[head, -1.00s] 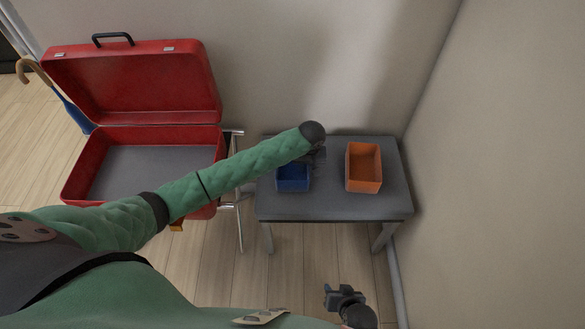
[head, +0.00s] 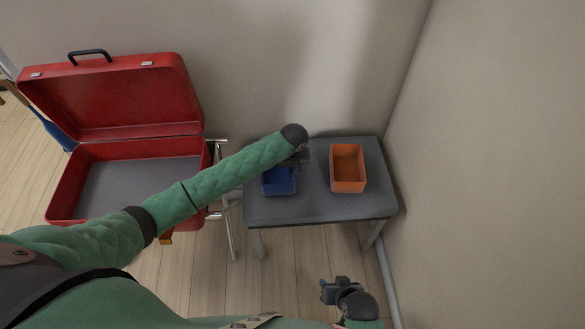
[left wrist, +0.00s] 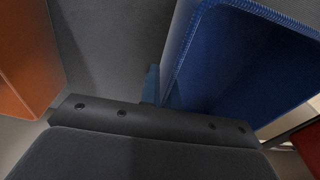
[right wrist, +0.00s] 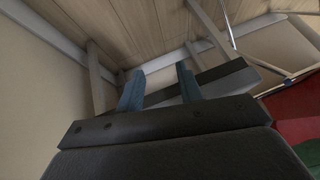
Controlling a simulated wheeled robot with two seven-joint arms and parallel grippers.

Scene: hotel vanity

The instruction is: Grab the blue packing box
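The blue packing box (head: 279,183) is a small open-topped box at the left of the grey table. In the left wrist view, the blue box (left wrist: 245,60) fills the upper right, with its stitched rim close to the camera. My left gripper (head: 301,160) is at the box's back right edge. One left finger (left wrist: 151,86) lies against the outside of the box wall near the middle of the gripper; the other is hidden behind the blue wall. The gripper looks closed on that wall. My right gripper (head: 328,291) is low in front of the table, open and empty, its two fingers apart (right wrist: 160,90).
An orange box (head: 347,170) stands right of the blue one on the grey table (head: 315,208). An open red suitcase (head: 125,185) rests on a metal rack (head: 232,235) to the left. Walls close off the back and right. A blue umbrella (head: 58,135) leans far left.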

